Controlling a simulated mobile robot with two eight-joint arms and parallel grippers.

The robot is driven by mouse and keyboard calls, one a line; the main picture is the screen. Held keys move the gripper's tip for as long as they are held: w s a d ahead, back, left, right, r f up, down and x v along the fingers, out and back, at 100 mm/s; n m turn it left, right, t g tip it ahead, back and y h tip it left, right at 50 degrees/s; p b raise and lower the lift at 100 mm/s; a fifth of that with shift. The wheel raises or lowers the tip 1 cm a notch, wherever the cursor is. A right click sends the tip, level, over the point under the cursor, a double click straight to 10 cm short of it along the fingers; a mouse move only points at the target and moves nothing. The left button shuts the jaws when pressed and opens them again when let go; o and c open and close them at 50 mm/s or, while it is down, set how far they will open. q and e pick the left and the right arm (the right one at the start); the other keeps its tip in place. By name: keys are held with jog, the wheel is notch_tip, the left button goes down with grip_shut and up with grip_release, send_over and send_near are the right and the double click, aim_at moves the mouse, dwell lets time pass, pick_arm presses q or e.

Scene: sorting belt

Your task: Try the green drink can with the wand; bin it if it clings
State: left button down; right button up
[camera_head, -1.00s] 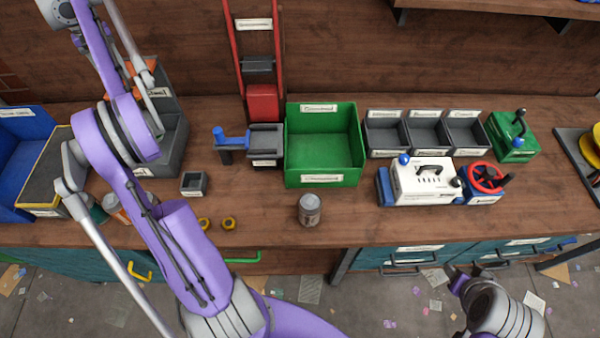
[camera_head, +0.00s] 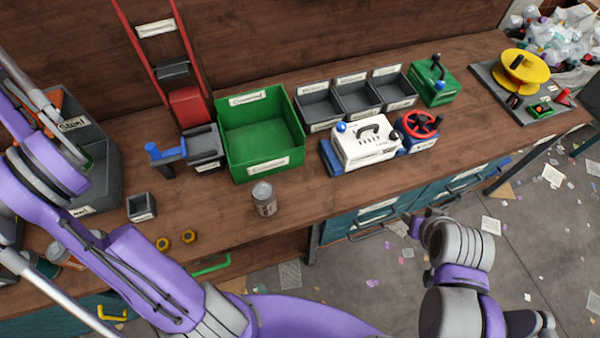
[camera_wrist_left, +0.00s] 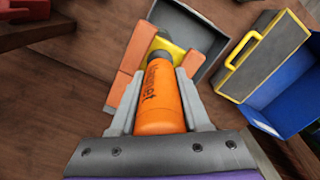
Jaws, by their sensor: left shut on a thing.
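My left gripper (camera_wrist_left: 160,105) is shut on the orange wand (camera_wrist_left: 163,95) marked "Magnet", in the left wrist view. The wand points over a grey bin (camera_wrist_left: 205,45); a yellow part shows near its far end. In the head view the bin labelled "Steel" (camera_head: 101,188) is at the left, partly behind my left arm. The left fingers are hidden in the head view. My right gripper (camera_head: 412,222) hangs before the bench front, its jaws unclear.
A grey can (camera_head: 263,198) stands near the bench's front edge, before a green bin (camera_head: 262,168). A white device (camera_head: 365,150) stands right. A blue bin (camera_wrist_left: 285,85) shows in the wrist view.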

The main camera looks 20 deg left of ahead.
pick_arm(q)
jog(key=shift+r, duration=1.55)
jog(key=shift+f, duration=0.15)
pick_arm(e)
jog(key=shift+f, duration=0.1)
pick_arm(q)
jog(key=shift+f+b, duration=0.65)
jog(key=shift+f, duration=0.75)
pick_arm(e)
jog(key=shift+s+f, duration=0.65)
jog(key=shift+f, duration=0.2)
pick_arm(q)
jog(key=shift+s, duration=0.1)
pick_arm(e)
jog(key=shift+f, duration=0.1)
